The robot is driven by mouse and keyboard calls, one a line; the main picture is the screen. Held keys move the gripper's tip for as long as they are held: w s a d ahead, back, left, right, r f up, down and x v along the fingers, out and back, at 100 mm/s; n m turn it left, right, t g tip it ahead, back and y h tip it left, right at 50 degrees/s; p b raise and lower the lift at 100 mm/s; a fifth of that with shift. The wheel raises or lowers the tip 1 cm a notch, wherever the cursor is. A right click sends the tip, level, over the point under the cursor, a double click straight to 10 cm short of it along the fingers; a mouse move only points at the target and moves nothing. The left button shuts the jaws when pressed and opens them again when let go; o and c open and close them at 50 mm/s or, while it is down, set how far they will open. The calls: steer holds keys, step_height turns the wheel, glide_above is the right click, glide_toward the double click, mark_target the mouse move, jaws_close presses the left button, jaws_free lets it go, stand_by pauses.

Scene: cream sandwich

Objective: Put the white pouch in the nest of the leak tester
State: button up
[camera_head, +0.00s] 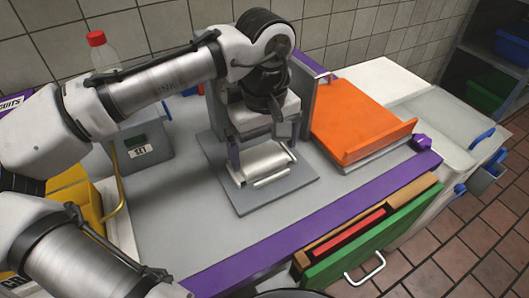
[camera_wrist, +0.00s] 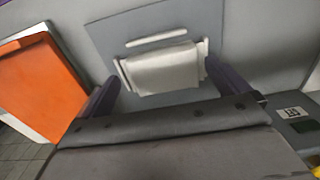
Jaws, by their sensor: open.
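The white pouch (camera_wrist: 162,69) lies flat between short white bars of the nest (camera_wrist: 156,38) on the leak tester's grey plate (camera_wrist: 110,36). In the head view the pouch (camera_head: 263,160) shows below my gripper, with the nest bars (camera_head: 271,178) along its near side and ends. My gripper (camera_head: 265,151) points down over the pouch, its purple fingers apart. In the wrist view my gripper (camera_wrist: 163,72) has one finger on each side of the pouch, with gaps showing near the tips. Whether the pouch sits fully down is hard to tell.
A grey box (camera_head: 146,148) and yellow bin (camera_head: 78,200) are left. A green-fronted drawer (camera_head: 375,235) is open at the front. The counter before the plate is clear.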

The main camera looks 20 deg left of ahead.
mark_target(264, 160)
step_height(264, 160, up, 10)
steer(key=shift+s, duration=0.15)
